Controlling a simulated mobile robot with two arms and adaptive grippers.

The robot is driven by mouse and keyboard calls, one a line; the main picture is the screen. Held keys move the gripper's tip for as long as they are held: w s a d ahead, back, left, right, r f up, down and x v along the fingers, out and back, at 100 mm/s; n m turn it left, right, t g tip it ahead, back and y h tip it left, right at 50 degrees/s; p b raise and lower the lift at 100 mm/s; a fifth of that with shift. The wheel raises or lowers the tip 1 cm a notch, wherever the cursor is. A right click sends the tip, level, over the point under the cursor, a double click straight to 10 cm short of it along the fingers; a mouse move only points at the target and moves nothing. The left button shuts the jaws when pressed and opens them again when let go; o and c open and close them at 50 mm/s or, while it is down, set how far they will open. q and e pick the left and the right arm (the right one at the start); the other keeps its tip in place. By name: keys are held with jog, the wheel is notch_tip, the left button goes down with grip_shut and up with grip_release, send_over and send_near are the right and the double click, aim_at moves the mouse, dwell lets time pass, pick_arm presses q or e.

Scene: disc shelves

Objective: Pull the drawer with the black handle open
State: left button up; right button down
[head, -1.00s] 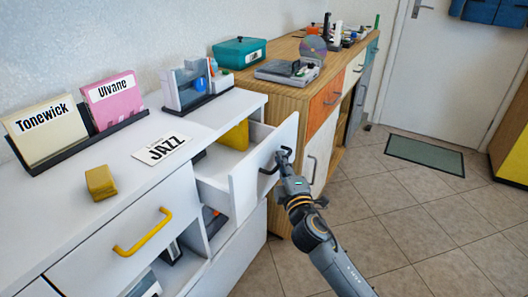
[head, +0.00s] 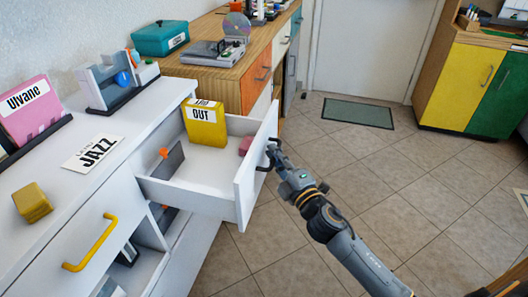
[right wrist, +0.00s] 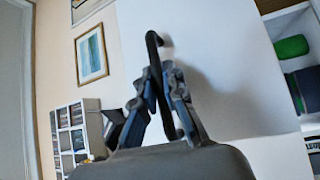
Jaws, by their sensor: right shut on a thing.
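The white drawer (head: 243,190) with the black handle stands pulled out of the white cabinet in the head view. Inside it are a yellow box labelled OUT (head: 206,126), a small pink item (head: 245,145) and a grey item with an orange part (head: 168,158). My right gripper (head: 272,161) is shut on the black handle at the drawer's front. In the right wrist view the black handle (right wrist: 154,48) runs between the fingers (right wrist: 160,88). My left gripper is not in view.
A closed drawer with a yellow handle (head: 92,242) is at the left. The cabinet top holds a yellow block (head: 32,202), a JAZZ card (head: 92,151) and a pink sleeve (head: 29,106). A wooden cabinet (head: 245,75) stands behind. The tiled floor (head: 400,180) to the right is clear.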

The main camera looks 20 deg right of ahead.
jog(key=shift+s+d+f, duration=0.1)
jog(key=shift+s+d, duration=0.15)
jog(key=c, duration=1.7)
grip_release()
jog(key=s, duration=0.4)
jog(key=s+d+f, duration=0.1)
jog(key=s, duration=0.6)
jog(key=shift+s+d+f, duration=0.25)
jog(key=shift+s+d, duration=0.15)
jog(key=shift+f, duration=0.1)
